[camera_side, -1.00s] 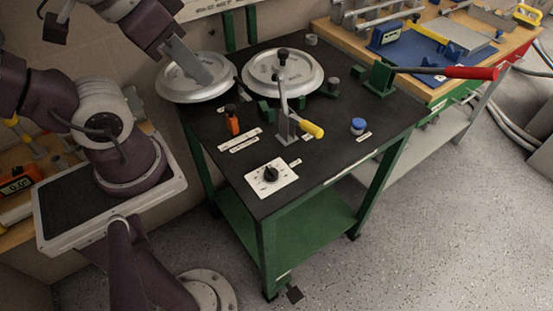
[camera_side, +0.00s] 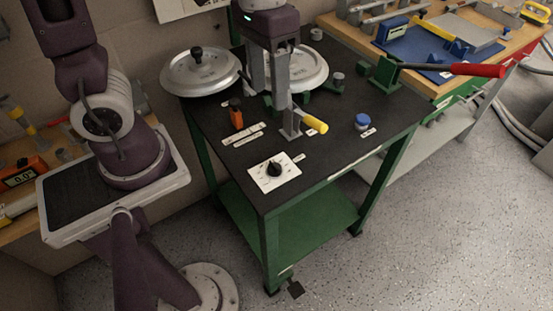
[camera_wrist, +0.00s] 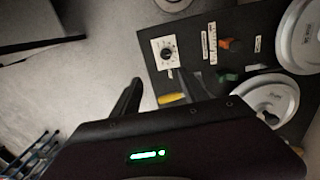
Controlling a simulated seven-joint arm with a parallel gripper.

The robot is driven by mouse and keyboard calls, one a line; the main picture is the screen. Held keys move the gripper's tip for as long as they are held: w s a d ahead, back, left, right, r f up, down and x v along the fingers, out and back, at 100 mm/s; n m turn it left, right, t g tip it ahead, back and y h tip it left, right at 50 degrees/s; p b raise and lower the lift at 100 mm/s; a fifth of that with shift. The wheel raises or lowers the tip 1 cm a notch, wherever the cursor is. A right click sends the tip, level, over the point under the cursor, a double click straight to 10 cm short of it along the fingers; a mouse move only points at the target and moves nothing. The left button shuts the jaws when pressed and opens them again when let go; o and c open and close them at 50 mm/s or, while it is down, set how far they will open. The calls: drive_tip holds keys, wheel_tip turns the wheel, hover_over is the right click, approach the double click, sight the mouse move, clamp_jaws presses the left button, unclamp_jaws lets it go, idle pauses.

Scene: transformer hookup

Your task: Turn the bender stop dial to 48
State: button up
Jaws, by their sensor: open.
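The bender stop dial (camera_side: 274,169) is a black knob on a white square plate (camera_side: 262,184) at the near corner of the black-topped bench. It also shows in the wrist view (camera_wrist: 167,54), above and beyond the fingers. The marks on the plate are too small to read. My gripper (camera_side: 268,108) is open and empty. It hangs fingers down over the bench, behind the dial and apart from it, close to the yellow-handled lever. In the wrist view the two fingers of my gripper (camera_wrist: 160,88) are spread, with the yellow handle showing between them.
The yellow-handled lever (camera_side: 315,124) stands beside my fingers. An orange-handled part (camera_side: 236,115), a blue knob (camera_side: 361,122) and two round grey discs, one at the left (camera_side: 200,75), are on the bench. A red-handled lever (camera_side: 470,70) sticks out right. Space around the dial is clear.

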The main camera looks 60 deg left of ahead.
sight(275, 163)
drive_tip(key=f+g, duration=0.1)
drive_tip(key=f, duration=0.5)
drive_tip(key=f+g+y, duration=0.1)
drive_tip(key=f, duration=0.6)
drive_tip(key=w+d+f+g, duration=0.1)
drive_tip(key=f+g, duration=0.1)
drive_tip(key=f, duration=0.5)
clamp_jaws()
drive_tip(key=shift+a+n+h, duration=0.1)
drive_tip(key=shift+n+h, duration=0.35)
drive_tip(key=shift+n, duration=1)
drive_tip(key=shift+a+n+h, duration=0.1)
drive_tip(key=shift+n+h, duration=0.35)
drive_tip(key=shift+n, duration=1)
